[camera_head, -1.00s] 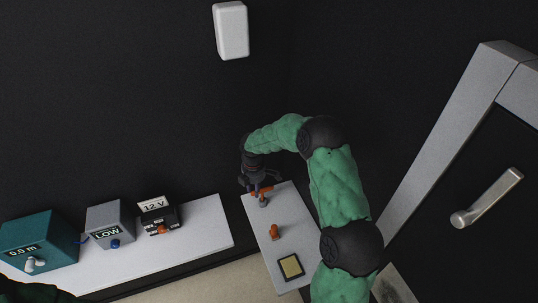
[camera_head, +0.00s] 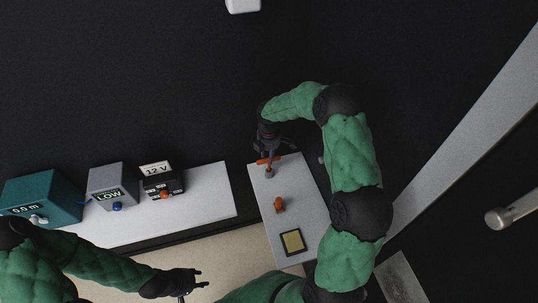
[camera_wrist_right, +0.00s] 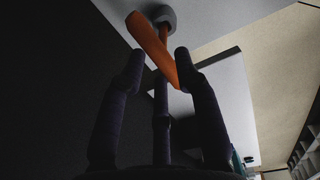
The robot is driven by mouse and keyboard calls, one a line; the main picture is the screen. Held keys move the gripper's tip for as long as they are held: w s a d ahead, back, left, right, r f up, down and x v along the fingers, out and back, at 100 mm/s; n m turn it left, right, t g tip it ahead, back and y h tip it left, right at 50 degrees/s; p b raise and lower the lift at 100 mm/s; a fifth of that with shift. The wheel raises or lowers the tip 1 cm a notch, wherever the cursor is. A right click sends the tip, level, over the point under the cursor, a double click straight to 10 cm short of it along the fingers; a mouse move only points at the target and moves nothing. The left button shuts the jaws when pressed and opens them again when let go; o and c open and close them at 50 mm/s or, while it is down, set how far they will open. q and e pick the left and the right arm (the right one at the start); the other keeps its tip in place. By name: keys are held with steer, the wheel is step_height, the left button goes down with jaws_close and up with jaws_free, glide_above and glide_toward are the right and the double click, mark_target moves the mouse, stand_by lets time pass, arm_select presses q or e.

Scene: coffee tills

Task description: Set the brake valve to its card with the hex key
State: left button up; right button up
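An orange bar (camera_head: 266,160) sits on a small grey post at the far end of the right grey-white board (camera_head: 305,192). I cannot tell whether it is the hex key or part of the brake valve. My right gripper (camera_wrist_right: 158,60) is open, its dark fingers apart around the bar's near end in the right wrist view, where the orange bar (camera_wrist_right: 150,37) runs from a grey round piece. A second orange piece (camera_head: 279,205) stands mid-board. A dark-framed pale yellow plate (camera_head: 292,241) lies nearer; I see no writing on it. My left gripper (camera_head: 200,279) is open and empty, low in view.
A longer pale board (camera_head: 210,195) at left carries a teal box (camera_head: 45,192) with a small label, a grey box marked LOW (camera_head: 111,180) and a black box marked 12 V (camera_head: 160,183). Dark wall stands behind.

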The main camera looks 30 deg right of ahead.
steer(key=shift+s+a+f, duration=0.2)
steer(key=shift+s+f, duration=0.15)
steer(key=shift+f, duration=0.3)
steer(key=shift+s+a+f, duration=0.15)
steer(key=shift+s+f, duration=0.2)
steer(key=shift+f, duration=0.25)
steer(key=shift+w+d, duration=0.3)
steer(key=shift+w, duration=0.15)
jaws_close()
steer(key=shift+r, duration=0.2)
steer(key=shift+r+p, duration=1.05)
steer(key=shift+r, duration=1.05)
steer(key=shift+f, duration=0.1)
